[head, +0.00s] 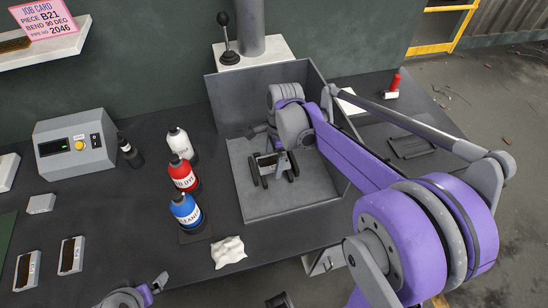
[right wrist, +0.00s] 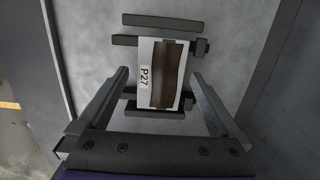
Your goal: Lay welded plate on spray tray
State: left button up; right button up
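The welded plate (right wrist: 143,102), a small white plate marked P27 with a brown strip across it, lies on dark bars inside the grey spray tray (head: 290,203). My right gripper (right wrist: 160,74) is open, with one finger on each side of the plate in the right wrist view. No contact between fingers and plate shows there. In the head view my right gripper (head: 273,162) is low inside the tray, at the bars, and partly hides the plate. My left gripper (head: 158,284) shows only in part at the bottom edge, and its opening is unclear.
White, red and blue bottles (head: 184,178) stand left of the tray, with a crumpled white cloth (head: 228,251) in front. Two similar plates (head: 71,255) lie at lower left. A grey control box (head: 75,145) stands at the back left. The tray's side and back walls rise around my right gripper.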

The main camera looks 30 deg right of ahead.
pick_arm(q)
jog(key=shift+r, duration=0.2)
pick_arm(e)
jog(key=shift+r, duration=0.3)
pick_arm(q)
jog(key=shift+w+r+p, duration=0.2)
jog(key=shift+r+p, duration=0.3)
jog(key=shift+p, duration=0.1)
pick_arm(e)
notch_tip(320, 180, up, 12)
jog(key=d+f, duration=0.1)
jog(key=s+a+f+n+t, duration=0.1)
jog(key=s+a+f+n, duration=0.1)
jog(key=s+n, duration=0.3)
jog(key=s+a+f+n+t, duration=0.2)
jog(key=s+a+f+n, duration=0.1)
jog(key=n, duration=0.5)
jog(key=s+a+f+n+t+h, duration=0.1)
jog(key=s+a+f+n, duration=0.1)
jog(key=s+f+n, duration=0.3)
jog(key=shift+s+a+n+t, duration=0.2)
jog(key=shift+s+n, duration=0.15)
jog(key=shift+s, duration=0.25)
jog(key=shift+s+a+n+t, duration=0.1)
jog(key=shift+s+n+t, duration=0.1)
jog(key=shift+s+n, duration=0.3)
jog(key=shift+s+f+n, duration=0.3)
jog(key=shift+s+n, duration=0.1)
jog(key=shift+n, duration=0.05)
jog(key=shift+a, duration=0.1)
